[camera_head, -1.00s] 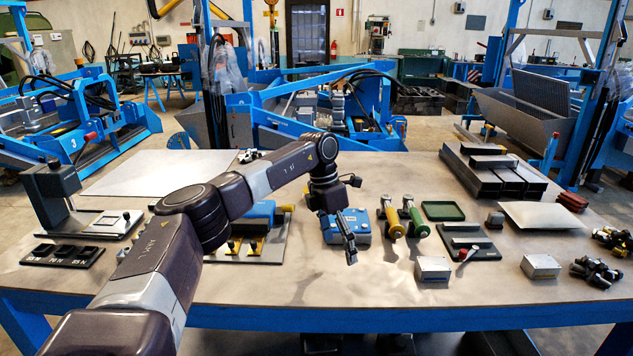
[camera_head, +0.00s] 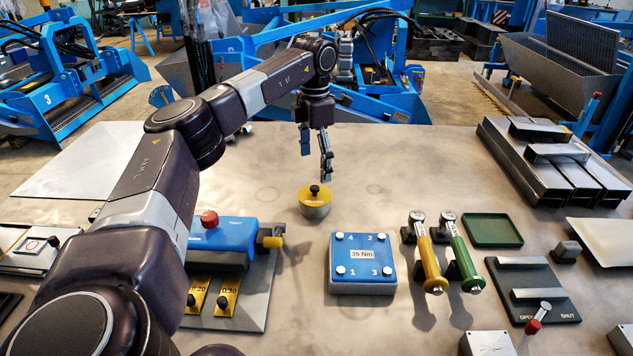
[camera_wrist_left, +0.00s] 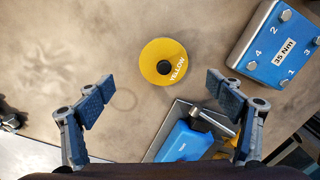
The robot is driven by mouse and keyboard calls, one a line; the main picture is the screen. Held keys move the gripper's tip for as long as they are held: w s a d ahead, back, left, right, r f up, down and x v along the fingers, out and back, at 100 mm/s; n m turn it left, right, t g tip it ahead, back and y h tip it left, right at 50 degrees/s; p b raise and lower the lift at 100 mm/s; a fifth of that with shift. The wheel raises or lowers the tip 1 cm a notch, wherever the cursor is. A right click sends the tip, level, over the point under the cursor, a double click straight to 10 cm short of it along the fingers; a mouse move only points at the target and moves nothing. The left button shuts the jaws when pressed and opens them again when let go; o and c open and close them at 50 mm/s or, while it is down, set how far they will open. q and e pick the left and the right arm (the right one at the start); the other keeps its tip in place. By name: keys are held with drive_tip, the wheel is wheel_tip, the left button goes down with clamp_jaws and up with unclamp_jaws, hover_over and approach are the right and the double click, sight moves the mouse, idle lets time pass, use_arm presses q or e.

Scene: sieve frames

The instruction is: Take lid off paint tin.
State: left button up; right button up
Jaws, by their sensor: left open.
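The paint tin (camera_head: 315,211) is a small grey tin standing upright on the table, with a yellow lid (camera_head: 314,195) on top and a black knob in the lid's middle. In the left wrist view the lid (camera_wrist_left: 172,68) reads "YELLOW" and lies ahead of the fingertips, between their lines. My left gripper (camera_head: 316,168) is above the tin in the head view, pointing down, apart from the lid. In the left wrist view its two fingers (camera_wrist_left: 158,95) are spread wide with nothing between them. My right gripper is not in view.
A blue box marked "35 Nm" (camera_head: 362,278) stands right of the tin. A blue device (camera_head: 222,243) on a grey plate is at the front left. Yellow (camera_head: 430,265) and green (camera_head: 462,258) handled tools stand further right. The table behind the tin is clear.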

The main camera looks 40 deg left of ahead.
sight(314, 187)
use_arm(q)
drive_tip(key=shift+s+d+f, duration=0.15)
drive_tip(key=shift+s+f, duration=0.1)
drive_tip(key=shift+f, duration=0.35)
wheel_tip(314, 187, down, 6)
drive_tip(key=shift+s+r+p, duration=0.1)
drive_tip(key=shift+r+p, duration=0.15)
drive_tip(key=shift+p, duration=0.95)
drive_tip(key=shift+f, duration=0.3)
drive_tip(key=shift+d, duration=0.1)
drive_tip(key=shift+c, duration=0.4)
drive_tip(key=shift+s+r, duration=0.1)
drive_tip(key=c, duration=1.5)
clamp_jaws()
